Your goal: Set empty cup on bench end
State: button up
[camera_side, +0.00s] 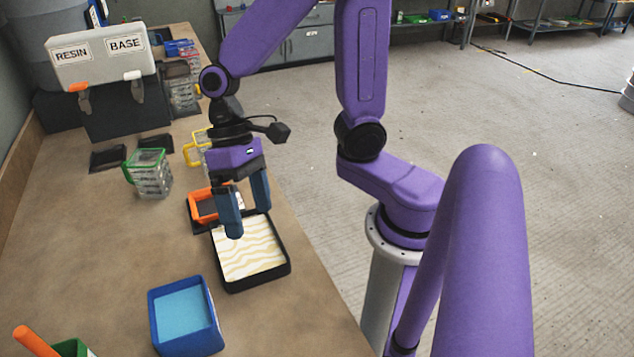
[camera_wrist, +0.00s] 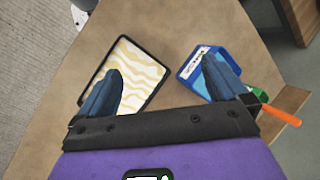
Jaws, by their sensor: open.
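My gripper (camera_side: 247,214) is open and empty, pointing down above the far edge of the black tray with a cream wavy pattern. Its fingers also show in the wrist view (camera_wrist: 163,68), one over the black tray and one over the blue container. A clear cup with a green rim and handle (camera_side: 152,178) stands on the bench (camera_side: 105,235) left of my gripper. A yellow-handled cup (camera_side: 199,148) is partly hidden behind my gripper. An orange-rimmed cup (camera_side: 201,207) stands beside my left finger on a dark pad. I cannot tell which cup is empty.
The black tray (camera_side: 284,271) and blue container (camera_side: 204,341) occupy the near bench; both show in the wrist view (camera_wrist: 97,77), (camera_wrist: 192,78). A resin box (camera_side: 110,108) and dark pads (camera_side: 107,159) lie farther back. An orange-handled tool (camera_side: 33,341) is at near left.

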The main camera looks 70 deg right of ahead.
jog(key=s+d+r+n+t+h, duration=0.1)
jog(key=s+d+n+t+h, duration=0.2)
jog(key=s+d+n, duration=0.5)
jog(key=shift+s+n+t, duration=0.3)
jog(key=shift+s+n, duration=0.1)
jog(key=shift+n, duration=1.2)
